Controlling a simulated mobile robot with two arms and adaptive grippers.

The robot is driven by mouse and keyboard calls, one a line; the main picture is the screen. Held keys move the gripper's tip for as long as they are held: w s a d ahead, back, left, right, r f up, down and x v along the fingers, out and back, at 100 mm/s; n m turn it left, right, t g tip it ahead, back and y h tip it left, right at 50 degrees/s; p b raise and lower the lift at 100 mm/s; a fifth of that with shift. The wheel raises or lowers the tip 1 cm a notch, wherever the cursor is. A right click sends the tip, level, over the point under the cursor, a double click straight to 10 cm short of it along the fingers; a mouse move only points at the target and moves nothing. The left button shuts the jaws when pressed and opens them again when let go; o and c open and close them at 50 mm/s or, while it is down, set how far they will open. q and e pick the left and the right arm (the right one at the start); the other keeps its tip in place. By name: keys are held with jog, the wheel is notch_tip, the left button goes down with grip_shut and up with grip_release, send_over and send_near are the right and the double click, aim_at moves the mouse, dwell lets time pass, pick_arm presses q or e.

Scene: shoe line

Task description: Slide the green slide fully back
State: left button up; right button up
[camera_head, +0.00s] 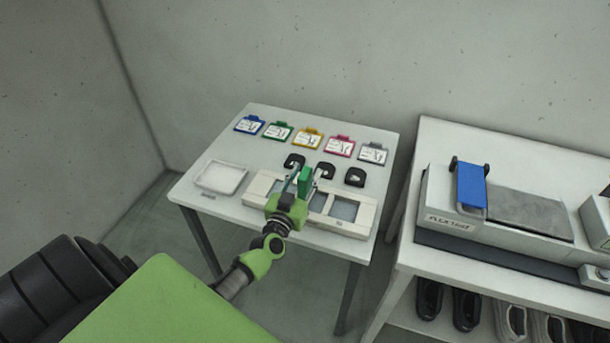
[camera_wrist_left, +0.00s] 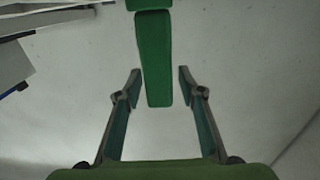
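The green slide shows as a small upright green block (camera_head: 305,181) at the back edge of a pale panel (camera_head: 262,183) on the left table. In the left wrist view it is a long green bar (camera_wrist_left: 153,60) running down from the top. My left gripper (camera_head: 296,185) reaches over the panel and is right at the block. In the left wrist view its two fingers (camera_wrist_left: 160,82) are spread, one on each side of the bar's lower part. Whether either finger touches it I cannot tell. The gripper hides part of the panel. My right gripper is not in view.
Black holders (camera_head: 355,177) stand behind the panel, and coloured tags (camera_head: 308,139) lie in a row behind them. A white tray (camera_head: 220,177) is left of the panel. A bench at right carries a machine (camera_head: 452,213) with a blue part (camera_head: 471,186); shoes (camera_head: 466,309) sit below.

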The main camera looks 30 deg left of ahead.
pick_arm(q)
grip_shut()
jog(key=shift+s+a, duration=0.2)
jog(key=shift+a, duration=0.3)
jog(key=s+a+b, duration=0.1)
jog(key=a, duration=0.3)
jog(key=s+a+b, duration=0.1)
jog(key=a, duration=0.4)
jog(key=s+a+b, duration=0.1)
jog(key=a+b, duration=0.1)
jog(key=a, duration=0.2)
jog(key=shift+s+a+f, duration=0.1)
jog(key=shift+a, duration=0.05)
jog(key=shift+s+a, duration=0.1)
jog(key=shift+a, duration=0.4)
jog(key=shift+r, duration=0.2)
jog(key=shift+c, duration=0.3)
grip_release()
jog(key=shift+a, duration=0.1)
jog(key=shift+o, duration=0.3)
jog(key=shift+a, duration=0.1)
jog(key=shift+f, duration=0.1)
